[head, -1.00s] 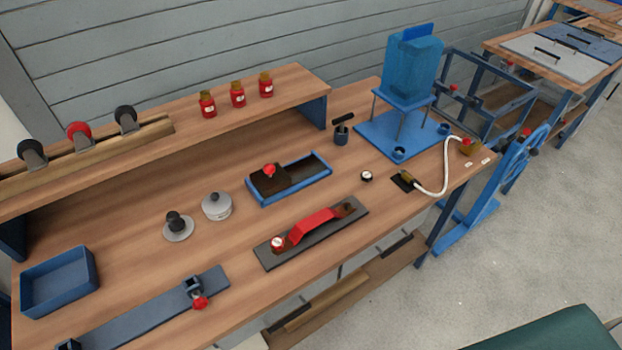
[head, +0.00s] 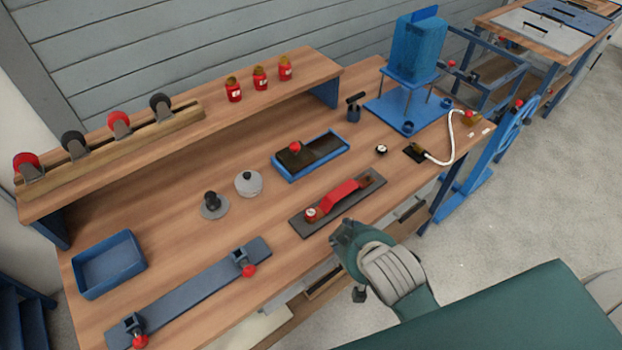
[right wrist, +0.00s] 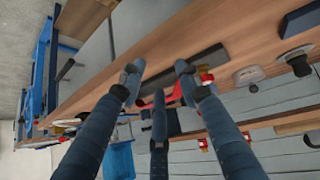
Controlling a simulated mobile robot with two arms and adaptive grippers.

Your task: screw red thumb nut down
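Several red knobs could be the thumb nut, and I cannot tell which is meant. Another red knob (head: 295,147) stands on a dark block in a blue tray (head: 320,167). A red-and-white knob (head: 311,214) sits beside a red handle (head: 340,194) on a dark plate. My right gripper (right wrist: 158,80) is open and empty, its three fingers spread near the bench's front edge. My left gripper is out of view.
A blue bin (head: 109,264) stands at the bench's left. A grey lidded disc (head: 249,183) and a black-knobbed disc (head: 212,206) lie mid-bench. A blue hopper stand (head: 418,50) is at the back right. Red jars (head: 260,78) stand on the raised shelf.

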